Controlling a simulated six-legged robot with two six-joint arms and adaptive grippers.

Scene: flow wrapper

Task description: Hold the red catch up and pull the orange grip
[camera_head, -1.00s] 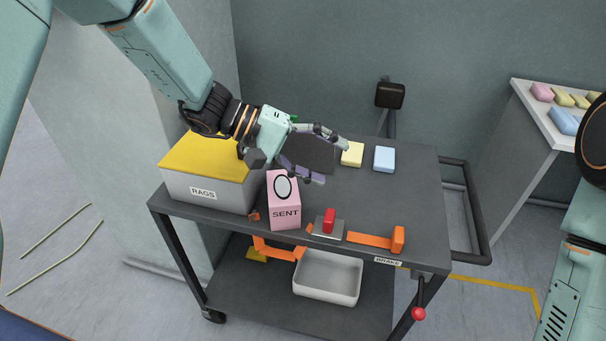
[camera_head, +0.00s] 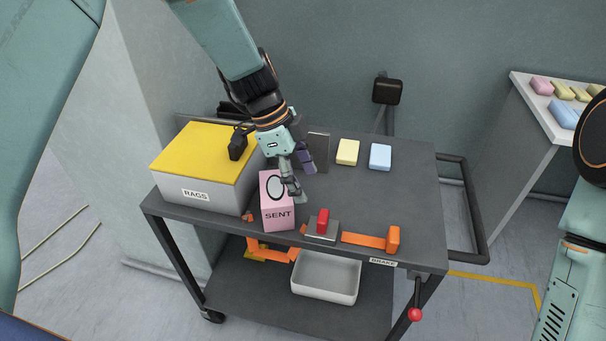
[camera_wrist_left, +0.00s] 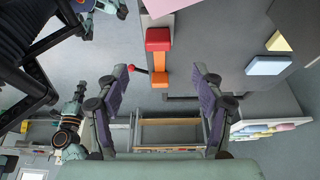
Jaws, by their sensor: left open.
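The red catch (camera_head: 323,220) stands on a grey plate at the cart's front edge. An orange strip runs right from it to the upright orange grip (camera_head: 393,240). In the left wrist view the catch (camera_wrist_left: 158,38) and the orange grip (camera_wrist_left: 160,79) appear between the spread purple-padded fingers (camera_wrist_left: 160,76). My right arm shows at the head view's right edge; its jaw state is not clear.
The pink SENT box (camera_head: 277,213) and the yellow-topped RAGS bin (camera_head: 196,194) stand left of the catch. A red-knobbed brake lever (camera_head: 415,314) hangs at the front right.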

